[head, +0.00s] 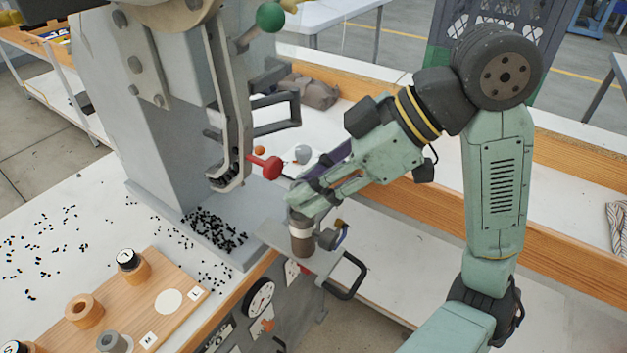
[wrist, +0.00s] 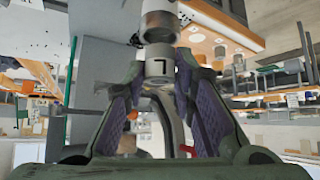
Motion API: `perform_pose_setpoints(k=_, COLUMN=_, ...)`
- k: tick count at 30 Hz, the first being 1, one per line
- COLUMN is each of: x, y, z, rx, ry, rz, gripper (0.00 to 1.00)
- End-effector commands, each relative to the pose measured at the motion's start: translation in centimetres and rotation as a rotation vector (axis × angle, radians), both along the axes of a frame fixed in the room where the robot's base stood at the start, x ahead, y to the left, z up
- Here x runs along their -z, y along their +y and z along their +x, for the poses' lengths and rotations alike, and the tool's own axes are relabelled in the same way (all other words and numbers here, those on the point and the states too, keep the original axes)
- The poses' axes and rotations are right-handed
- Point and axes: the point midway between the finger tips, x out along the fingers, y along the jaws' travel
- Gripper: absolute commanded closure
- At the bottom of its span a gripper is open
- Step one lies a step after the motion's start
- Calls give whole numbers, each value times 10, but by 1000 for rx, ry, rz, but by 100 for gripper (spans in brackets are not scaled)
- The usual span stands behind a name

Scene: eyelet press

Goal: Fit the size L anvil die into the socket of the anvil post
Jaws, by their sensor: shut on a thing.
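The size L anvil die (wrist: 160,69) is a pale grey cylinder with a dark mark like an inverted L, held between my fingertips in the wrist view. My gripper (head: 303,197) is shut on it, directly over the anvil post (head: 301,243). The post is a brown upright cylinder with a pale band near its top, on the press's lower plate; it also shows in the wrist view (wrist: 158,20). The die lines up with the post end and looks very close to it. My fingers mostly hide the die in the head view. The socket is hidden, so I cannot tell whether the die is inside it.
The press frame (head: 165,110) rises at left, with a red knob (head: 267,167) near my gripper. A black handle (head: 347,280) juts out beside the post. A wooden board (head: 135,305) holds dies and an empty pale circle. Black eyelets (head: 215,232) are scattered around.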

Motion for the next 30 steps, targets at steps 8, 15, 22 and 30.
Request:
perform_pose_setpoints(k=8, x=2, y=0, z=0, rx=0, ry=0, rz=1, gripper=100)
perform_pose_setpoints(k=15, x=7, y=0, z=0, rx=0, ry=0, rz=1, gripper=100)
perform_pose_setpoints(k=22, x=8, y=0, z=0, rx=0, ry=0, rz=1, gripper=100)
perform_pose_setpoints(k=30, x=8, y=0, z=0, rx=0, ry=0, rz=1, gripper=100)
